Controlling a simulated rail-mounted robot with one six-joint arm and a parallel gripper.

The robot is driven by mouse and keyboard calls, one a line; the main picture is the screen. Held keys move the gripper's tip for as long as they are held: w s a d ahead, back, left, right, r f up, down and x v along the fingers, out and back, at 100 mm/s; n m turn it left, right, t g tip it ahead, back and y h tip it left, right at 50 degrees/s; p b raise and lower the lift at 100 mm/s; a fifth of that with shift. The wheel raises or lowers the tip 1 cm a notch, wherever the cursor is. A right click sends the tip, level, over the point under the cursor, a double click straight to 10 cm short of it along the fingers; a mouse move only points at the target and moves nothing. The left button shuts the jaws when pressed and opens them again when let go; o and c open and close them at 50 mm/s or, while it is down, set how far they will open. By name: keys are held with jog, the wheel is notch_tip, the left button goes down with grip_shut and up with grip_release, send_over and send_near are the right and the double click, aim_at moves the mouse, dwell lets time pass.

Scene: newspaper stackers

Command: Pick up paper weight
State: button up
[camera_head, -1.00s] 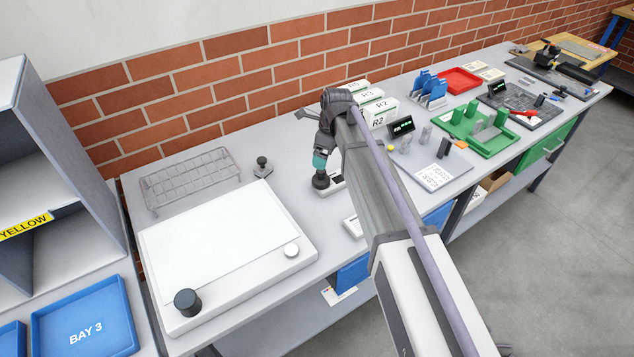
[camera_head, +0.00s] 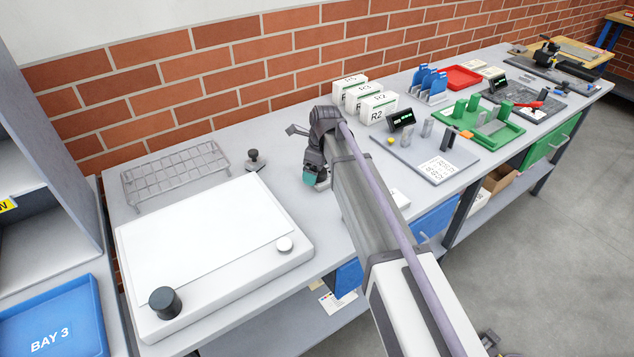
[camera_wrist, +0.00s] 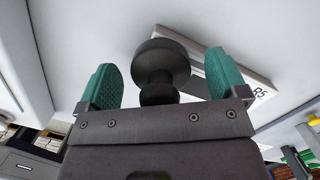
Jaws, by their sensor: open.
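A dark, round-topped knob-shaped piece (camera_wrist: 161,65), which looks like the paper weight, shows in the wrist view with a narrower neck below its wide head. My gripper (camera_wrist: 160,84) is open, with one teal finger on each side of this piece. A gap shows between the piece and each finger. In the head view my gripper (camera_head: 310,179) is low over the bench, and it hides the dark piece there.
A white platform (camera_head: 210,240) with a black cylinder (camera_head: 165,302) lies left of my gripper. A wire rack (camera_head: 175,175) and a small dark knobbed piece (camera_head: 253,160) stand behind it. White boxes (camera_head: 377,107) and a grey board (camera_head: 415,155) are to the right.

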jog(key=shift+r, duration=0.1)
jog(key=c, duration=1.2)
jog(key=shift+p, duration=0.3)
jog(key=shift+c, duration=0.2)
